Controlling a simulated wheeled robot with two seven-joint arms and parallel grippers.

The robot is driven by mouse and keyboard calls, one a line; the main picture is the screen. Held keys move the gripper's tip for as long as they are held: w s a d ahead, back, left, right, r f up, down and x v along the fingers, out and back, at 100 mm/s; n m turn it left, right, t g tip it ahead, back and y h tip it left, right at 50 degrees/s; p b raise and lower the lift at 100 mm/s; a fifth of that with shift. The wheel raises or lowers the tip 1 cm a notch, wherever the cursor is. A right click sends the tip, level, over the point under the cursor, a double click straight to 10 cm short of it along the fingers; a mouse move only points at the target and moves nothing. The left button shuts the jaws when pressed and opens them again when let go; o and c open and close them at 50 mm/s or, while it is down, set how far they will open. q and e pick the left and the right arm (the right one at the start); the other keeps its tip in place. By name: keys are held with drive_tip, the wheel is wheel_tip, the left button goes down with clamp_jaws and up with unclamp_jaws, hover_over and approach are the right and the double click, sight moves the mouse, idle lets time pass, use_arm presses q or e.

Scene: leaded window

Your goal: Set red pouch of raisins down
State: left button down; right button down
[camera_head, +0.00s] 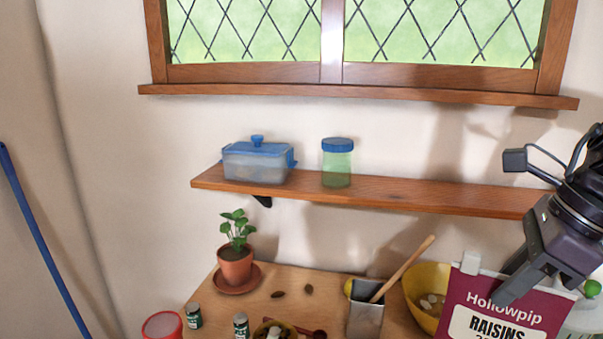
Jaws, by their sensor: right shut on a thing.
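The red pouch of raisins (482,313) is at the lower right, a dark red bag with a white label reading "Hollowpip RAISINS". Its lower part is cut off by the frame's bottom edge. My right gripper (507,282) comes in from the right and is shut on the pouch's upper part. The pouch hangs roughly upright in front of a yellow bowl (413,286). Whether its bottom touches anything is out of view. My left gripper is not in view.
The wooden table (330,303) holds a potted plant (236,266), a metal container (366,319) with a wooden spoon, small jars and a red-rimmed cup (162,325). A wall shelf (420,194) above holds a blue-lidded box (256,163) and a green jar (337,167); its right part is clear.

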sight(525, 307)
wheel_tip(525, 307, down, 17)
drive_tip(key=shift+r+p, duration=0.1)
drive_tip(key=shift+p, duration=0.65)
drive_tip(key=shift+d+r, duration=0.15)
drive_tip(key=shift+r, duration=0.35)
drive_tip(key=v, duration=0.2)
drive_tip(key=b+v, duration=0.1)
drive_tip(key=v, duration=0.1)
drive_tip(key=w+b+v, duration=0.1)
drive_tip(key=v, duration=0.1)
drive_tip(key=shift+r, duration=0.45)
drive_tip(key=r+p, duration=0.4)
drive_tip(key=r, duration=0.1)
drive_tip(key=shift+s+p, duration=0.25)
drive_tip(key=shift+p, duration=0.15)
drive_tip(key=shift+s+r+p, duration=0.15)
drive_tip(key=shift+r+p, duration=0.2)
drive_tip(key=shift+p, duration=0.05)
drive_tip(key=shift+s+r, duration=0.1)
